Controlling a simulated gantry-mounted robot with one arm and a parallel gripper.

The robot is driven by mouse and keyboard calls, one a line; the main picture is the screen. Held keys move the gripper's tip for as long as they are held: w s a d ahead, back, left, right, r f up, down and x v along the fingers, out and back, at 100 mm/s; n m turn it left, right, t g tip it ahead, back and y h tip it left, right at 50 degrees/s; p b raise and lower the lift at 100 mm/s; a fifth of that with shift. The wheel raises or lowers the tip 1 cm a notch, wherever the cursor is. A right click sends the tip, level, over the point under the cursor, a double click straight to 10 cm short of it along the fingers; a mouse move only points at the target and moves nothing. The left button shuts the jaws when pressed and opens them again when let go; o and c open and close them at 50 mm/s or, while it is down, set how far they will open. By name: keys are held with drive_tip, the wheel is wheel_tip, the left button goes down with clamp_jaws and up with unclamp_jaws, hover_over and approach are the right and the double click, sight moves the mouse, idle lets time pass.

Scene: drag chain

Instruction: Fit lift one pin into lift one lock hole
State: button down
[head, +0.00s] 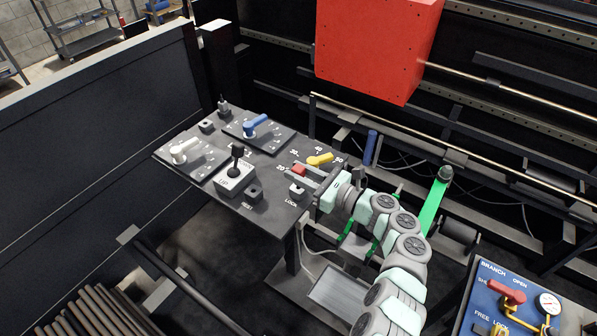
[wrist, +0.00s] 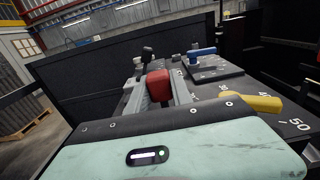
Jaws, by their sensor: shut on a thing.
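My gripper (head: 305,180) is over the right end of the dark control table and is shut on a red-topped piece, which I take to be the lift one pin (head: 299,169). In the wrist view the red top of the pin (wrist: 158,84) sits between the two grey fingers. The pin's lower end is hidden. A small light block (head: 296,190) stands by the "LOCK" label, just below the fingers in the head view. I take it to be the lock; its hole is not visible, and I cannot tell whether the pin touches it.
A yellow lever (head: 320,159) with a numbered scale is close beside my gripper. A black-knobbed joystick box (head: 235,180), a small dark block (head: 255,192), a white lever (head: 184,150) and a blue lever (head: 255,125) are on the same table. A red box (head: 375,45) is above and behind.

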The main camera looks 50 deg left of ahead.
drive_tip(key=shift+f+b, duration=0.3)
drive_tip(key=shift+f, duration=0.45)
idle(0.7)
